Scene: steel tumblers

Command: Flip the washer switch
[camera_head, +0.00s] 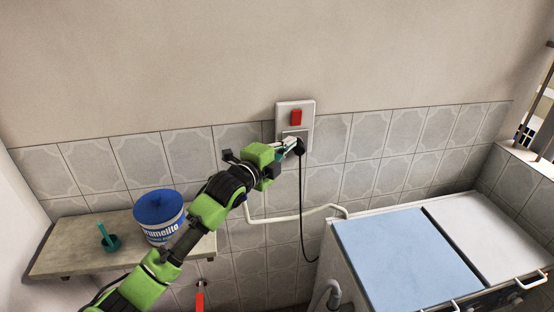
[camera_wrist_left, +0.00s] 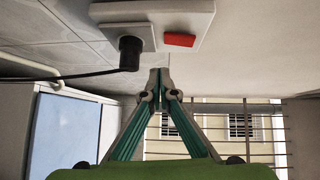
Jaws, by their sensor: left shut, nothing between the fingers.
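The washer switch is a red rocker (camera_head: 296,117) on a white wall plate (camera_head: 309,107), above a socket with a black plug (camera_head: 300,150) in it. In the left wrist view, the red switch (camera_wrist_left: 180,40) and the black plug (camera_wrist_left: 130,53) show at the top. My left gripper (camera_head: 292,142) is shut and empty in front of the plate's lower part, below the switch. In the left wrist view its fingertips (camera_wrist_left: 159,77) meet below the switch, and I see no contact with it. My right gripper is not in view.
A washer (camera_head: 395,255) with a blue lid stands at the right. A shelf (camera_head: 65,262) at the left holds a blue-lidded bucket (camera_head: 160,222) and a green item (camera_head: 109,240). A black cord (camera_head: 303,215) hangs from the plug. The wall above the plate is clear.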

